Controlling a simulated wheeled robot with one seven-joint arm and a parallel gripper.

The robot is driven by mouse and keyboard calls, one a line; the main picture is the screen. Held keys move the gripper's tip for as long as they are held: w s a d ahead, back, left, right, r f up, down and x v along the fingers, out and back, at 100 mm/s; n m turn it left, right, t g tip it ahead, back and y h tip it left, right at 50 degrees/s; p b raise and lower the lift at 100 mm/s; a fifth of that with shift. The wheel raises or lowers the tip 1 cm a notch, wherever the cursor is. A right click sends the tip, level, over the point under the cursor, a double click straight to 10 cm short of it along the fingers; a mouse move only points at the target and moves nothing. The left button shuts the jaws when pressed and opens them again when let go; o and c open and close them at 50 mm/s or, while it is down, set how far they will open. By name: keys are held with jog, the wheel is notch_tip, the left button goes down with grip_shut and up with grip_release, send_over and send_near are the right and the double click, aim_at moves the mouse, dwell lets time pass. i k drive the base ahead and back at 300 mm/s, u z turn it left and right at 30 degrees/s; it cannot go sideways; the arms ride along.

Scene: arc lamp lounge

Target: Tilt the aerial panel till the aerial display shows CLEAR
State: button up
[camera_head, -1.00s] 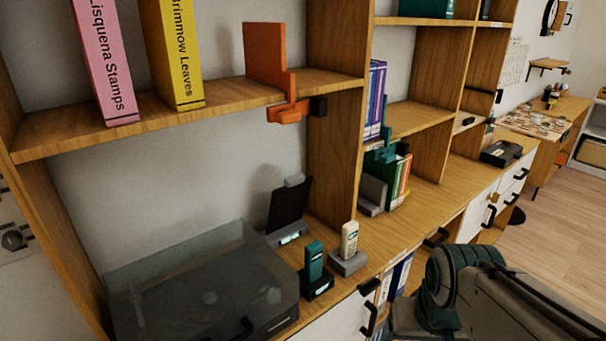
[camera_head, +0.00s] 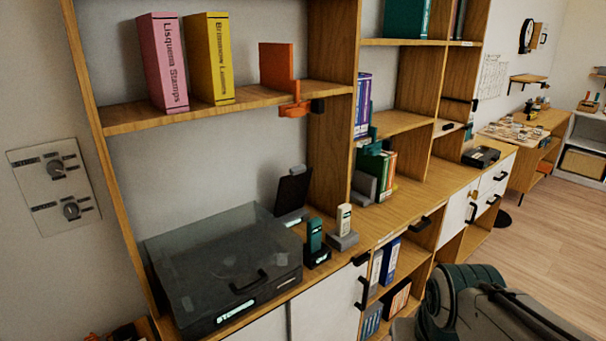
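A dark tilted panel (camera_head: 292,191), which looks like the aerial panel, stands on the cabinet top behind the record player. It leans back, with a grey piece at its top edge. A small lit display (camera_head: 291,217) sits at its foot; its text is too small to read. My gripper is out of view; only a part of my arm shows at the lower right.
A lidded record player (camera_head: 222,262) sits left of the panel. A teal handset (camera_head: 314,236) and a cream handset (camera_head: 343,220) stand in docks to its right. Above is a shelf with binders and an orange bracket (camera_head: 294,110). A dial plate (camera_head: 57,186) hangs on the left wall.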

aim_at(293, 187)
jog(key=z, duration=0.2)
jog(key=i, duration=1.05)
jog(key=u, duration=0.5)
